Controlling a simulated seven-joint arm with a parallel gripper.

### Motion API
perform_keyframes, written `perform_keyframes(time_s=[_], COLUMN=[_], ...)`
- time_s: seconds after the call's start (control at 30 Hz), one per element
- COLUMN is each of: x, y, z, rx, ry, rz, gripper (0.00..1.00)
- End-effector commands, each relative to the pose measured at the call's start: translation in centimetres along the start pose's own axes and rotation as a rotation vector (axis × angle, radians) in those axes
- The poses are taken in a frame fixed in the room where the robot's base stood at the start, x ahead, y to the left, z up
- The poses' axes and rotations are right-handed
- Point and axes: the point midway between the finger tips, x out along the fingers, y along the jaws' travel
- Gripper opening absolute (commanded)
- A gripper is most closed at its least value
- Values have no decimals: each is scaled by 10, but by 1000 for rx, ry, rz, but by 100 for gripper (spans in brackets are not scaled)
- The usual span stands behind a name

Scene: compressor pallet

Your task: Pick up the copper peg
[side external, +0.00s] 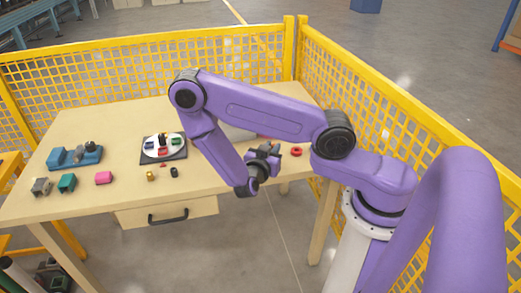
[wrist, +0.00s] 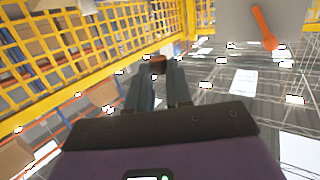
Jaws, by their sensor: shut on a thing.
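My gripper (wrist: 158,72) is shut on a small brown-copper piece, the copper peg (wrist: 157,63), which shows between the fingertips in the wrist view. Only its end shows; the fingers hide the rest. In the side external view my gripper (side external: 268,151) is near the right part of the table's front edge, tilted upward, with the fingers pointing away from the tabletop. The peg cannot be made out clearly there.
A red ring (side external: 296,152) lies right of my gripper. Yellow mesh fencing (side external: 130,72) encloses the table's back and right.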

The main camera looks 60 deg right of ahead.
Motion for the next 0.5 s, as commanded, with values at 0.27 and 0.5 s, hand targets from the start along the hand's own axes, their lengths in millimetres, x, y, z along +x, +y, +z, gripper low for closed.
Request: perform_keyframes(time_s=[0.27,0.5], x=[-15,-20], y=[23,31], z=[-10,-14], rx=[0,-1], ry=[1,2], rz=[-1,0], gripper=[0,0])
